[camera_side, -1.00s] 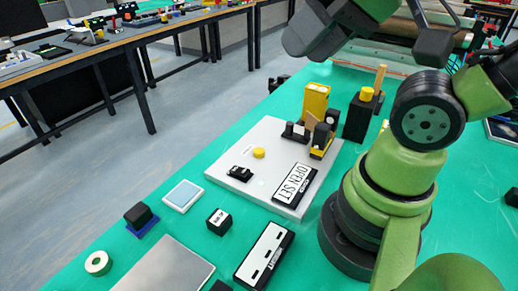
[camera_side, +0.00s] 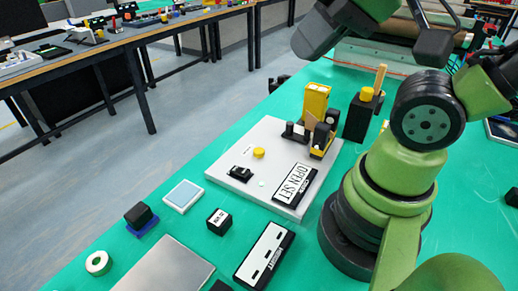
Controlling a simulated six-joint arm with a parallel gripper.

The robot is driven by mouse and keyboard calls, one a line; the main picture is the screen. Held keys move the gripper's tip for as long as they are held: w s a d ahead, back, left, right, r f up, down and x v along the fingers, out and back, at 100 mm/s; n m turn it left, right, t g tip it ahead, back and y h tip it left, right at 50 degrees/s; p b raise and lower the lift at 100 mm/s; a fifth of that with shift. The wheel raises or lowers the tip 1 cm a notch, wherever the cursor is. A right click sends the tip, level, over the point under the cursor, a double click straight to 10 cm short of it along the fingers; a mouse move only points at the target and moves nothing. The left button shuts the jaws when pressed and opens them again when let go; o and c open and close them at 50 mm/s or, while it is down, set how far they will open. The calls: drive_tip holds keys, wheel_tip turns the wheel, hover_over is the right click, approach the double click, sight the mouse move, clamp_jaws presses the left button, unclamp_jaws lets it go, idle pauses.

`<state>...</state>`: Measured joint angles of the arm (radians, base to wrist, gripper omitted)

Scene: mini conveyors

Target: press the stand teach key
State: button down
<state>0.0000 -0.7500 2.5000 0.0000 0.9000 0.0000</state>
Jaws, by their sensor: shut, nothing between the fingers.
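A grey plate (camera_side: 225,160), the likely stand, lies on the green table and bears several controls. A round yellow button (camera_side: 258,153), a small black switch (camera_side: 240,173) and a small white button (camera_side: 262,184) stand on it. A black-framed white panel reading "OPEN SET" (camera_side: 294,184) lies at its right. I cannot tell which of these is the teach key, as their small markings are unreadable. Dark and green links of my arm hang at the top, above and beyond the plate, apart from its controls. My gripper's fingers do not show.
A yellow block (camera_side: 314,100), a small yellow-and-black device (camera_side: 321,140) and a black holder (camera_side: 358,118) stand at the plate's far end. A black labelled cube (camera_side: 219,221), a pale blue pad (camera_side: 184,195) and a long labelled panel (camera_side: 264,257) lie nearer.

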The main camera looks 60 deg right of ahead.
idle(0.9)
drive_tip(key=m+y, duration=0.3)
drive_tip(key=m, duration=3.1)
hover_over(260, 149)
wheel_tip(260, 149, down, 17)
drive_tip(key=shift+f, duration=0.2)
drive_tip(key=shift+f, duration=0.1)
drive_tip(key=shift+f, duration=4.3)
